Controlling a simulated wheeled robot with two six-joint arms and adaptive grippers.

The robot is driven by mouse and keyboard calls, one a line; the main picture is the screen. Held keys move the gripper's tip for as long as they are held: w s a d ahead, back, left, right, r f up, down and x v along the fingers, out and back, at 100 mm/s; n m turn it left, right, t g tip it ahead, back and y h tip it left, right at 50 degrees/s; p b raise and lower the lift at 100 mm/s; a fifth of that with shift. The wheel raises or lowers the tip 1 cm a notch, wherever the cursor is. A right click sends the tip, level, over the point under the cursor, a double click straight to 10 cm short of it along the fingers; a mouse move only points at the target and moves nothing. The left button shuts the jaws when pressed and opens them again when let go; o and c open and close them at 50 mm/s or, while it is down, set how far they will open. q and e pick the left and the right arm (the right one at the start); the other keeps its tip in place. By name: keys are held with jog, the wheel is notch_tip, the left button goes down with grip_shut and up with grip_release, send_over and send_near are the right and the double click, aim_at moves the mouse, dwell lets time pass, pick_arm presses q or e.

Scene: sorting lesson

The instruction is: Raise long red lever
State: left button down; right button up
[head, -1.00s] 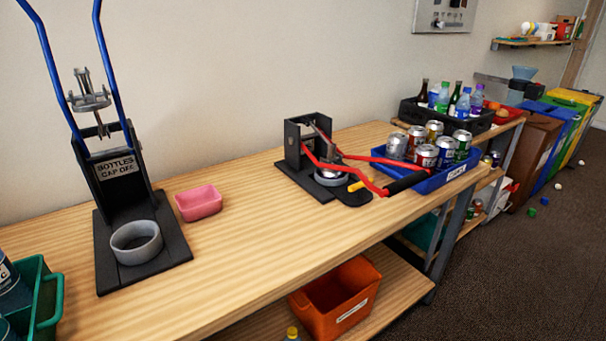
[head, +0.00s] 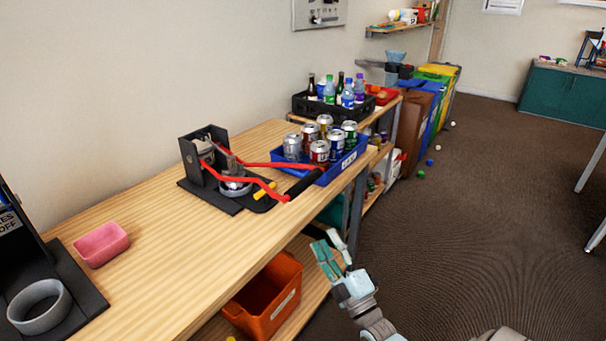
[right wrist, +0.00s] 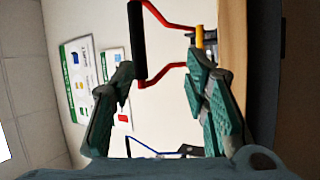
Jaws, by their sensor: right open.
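The long red lever (head: 262,170) belongs to the black can press (head: 212,172) on the wooden bench. Its two red arms reach out to the right and end in a black grip bar (head: 304,183), held low near the blue can tray. My right gripper (head: 331,252) is open and empty, in front of the bench edge and lower in the picture than the grip bar. In the right wrist view the grip bar (right wrist: 138,45) shows beyond the open fingers (right wrist: 160,90), apart from them. My left gripper is out of view.
The blue tray of cans (head: 340,165) stands beside the lever. A pink tray (head: 102,244) and a bottle-cap press with a grey ring (head: 40,306) are at left. An orange bin (head: 265,300) sits on the lower shelf.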

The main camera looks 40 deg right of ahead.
aim_at(304, 181)
jog(key=shift+t, duration=0.5)
jog(key=b+x, duration=0.1)
jog(key=x, duration=0.4)
jog(key=r+b+x, duration=0.1)
jog(key=x, duration=0.4)
jog(key=s+r+b+x, duration=0.1)
jog(key=x, duration=0.4)
jog(key=shift+w+d+r, duration=0.15)
jog(key=shift+r, duration=0.05)
grip_shut()
